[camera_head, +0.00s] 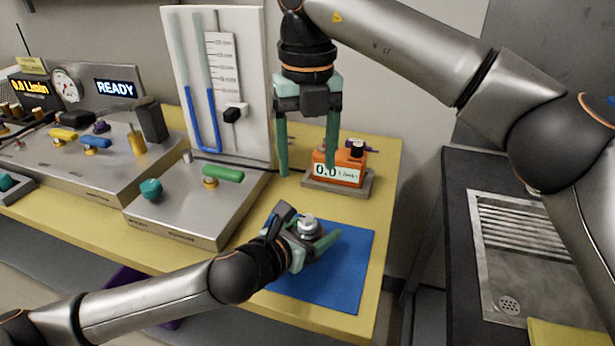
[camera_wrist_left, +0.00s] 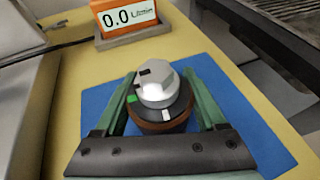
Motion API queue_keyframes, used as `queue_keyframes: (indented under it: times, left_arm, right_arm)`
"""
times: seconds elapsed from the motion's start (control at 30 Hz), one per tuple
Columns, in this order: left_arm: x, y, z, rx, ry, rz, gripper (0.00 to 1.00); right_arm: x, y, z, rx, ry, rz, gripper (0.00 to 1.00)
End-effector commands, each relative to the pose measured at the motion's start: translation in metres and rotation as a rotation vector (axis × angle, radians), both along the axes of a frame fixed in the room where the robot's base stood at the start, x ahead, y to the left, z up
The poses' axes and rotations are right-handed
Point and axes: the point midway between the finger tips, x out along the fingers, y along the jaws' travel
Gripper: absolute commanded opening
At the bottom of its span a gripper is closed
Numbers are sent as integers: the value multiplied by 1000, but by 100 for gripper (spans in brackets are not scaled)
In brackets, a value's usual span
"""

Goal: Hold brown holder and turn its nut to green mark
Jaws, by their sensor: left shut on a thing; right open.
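The brown holder (camera_wrist_left: 157,126) stands upright on the blue mat (camera_wrist_left: 228,100), mostly hidden in the head view. A silver faceted nut (camera_wrist_left: 158,88) sits on top, with a black mark on its left side. A dark ring under the nut carries a green mark (camera_wrist_left: 132,98) at the left and a white mark (camera_wrist_left: 166,115) at the front. The nut also shows in the head view (camera_head: 308,226). My left gripper (camera_head: 312,231) is shut on the holder, one finger on each side. My right gripper (camera_head: 307,169) is open and empty, pointing down above and behind the holder.
An orange flow meter (camera_head: 340,168) reading 0.0 stands behind the mat. A manometer board (camera_head: 230,90) with blue tubes stands behind left, and metal valve panels (camera_head: 195,205) fill the left. A sink (camera_head: 505,250) is at the right. The mat around the holder is clear.

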Motion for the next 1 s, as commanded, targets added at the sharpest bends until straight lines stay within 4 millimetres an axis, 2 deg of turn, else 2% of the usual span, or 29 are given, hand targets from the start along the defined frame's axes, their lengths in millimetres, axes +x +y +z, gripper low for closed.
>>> queue_keyframes:
  times: [0.03, 0.33, 0.37, 0.57, 0.6, 0.87, 1.0]
  left_arm:
    - [-2, 0, -4, 4, 9, 0, 0]
    - [-2, 0, -4, 3, 9, 0, 0]
    - [-2, 0, -4, 3, 9, 0, 75]
    - [-1, 0, -2, 2, 5, -1, 98]
    - [-1, 0, -2, 1, 4, -1, 100]
    - [-1, 1, 0, 1, 1, 0, 100]
    - [-9, 6, 4, 0, 0, -1, 100]
  right_arm:
    - [0, 0, 3, 0, -1, 0, 72]
    - [0, 0, 6, 0, 1, 0, 72]
    - [0, 0, 6, 0, 1, 0, 72]
    - [0, 0, 6, 0, 1, 0, 72]
    - [0, 0, 6, 0, 1, 0, 72]
    - [0, 0, 6, 0, 1, 0, 72]
    - [0, 0, 6, 0, 1, 0, 72]
